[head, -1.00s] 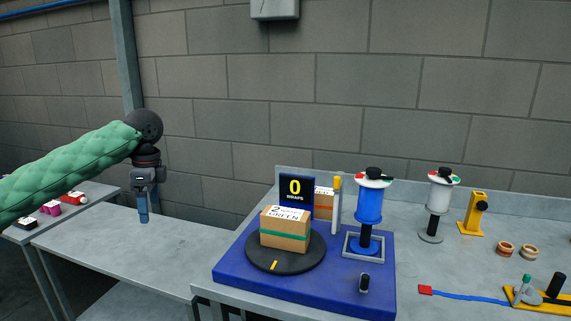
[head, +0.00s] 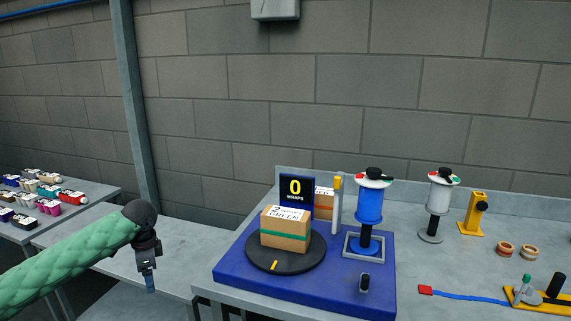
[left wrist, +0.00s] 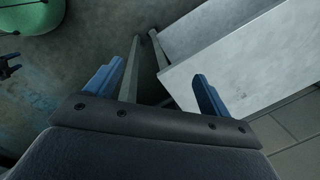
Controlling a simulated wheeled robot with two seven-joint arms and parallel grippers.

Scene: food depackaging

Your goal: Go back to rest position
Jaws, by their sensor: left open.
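My left arm, in a green padded sleeve, comes in from the left in the head view.
A cardboard box (head: 286,237) sits on a black turntable (head: 313,257) on a blue base (head: 240,270). A counter reads 0. Blue (head: 369,205) and white (head: 440,195) spools stand to the right. Several labelled packages lie on a far left table (head: 95,197). The left table (head: 185,238) is bare.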

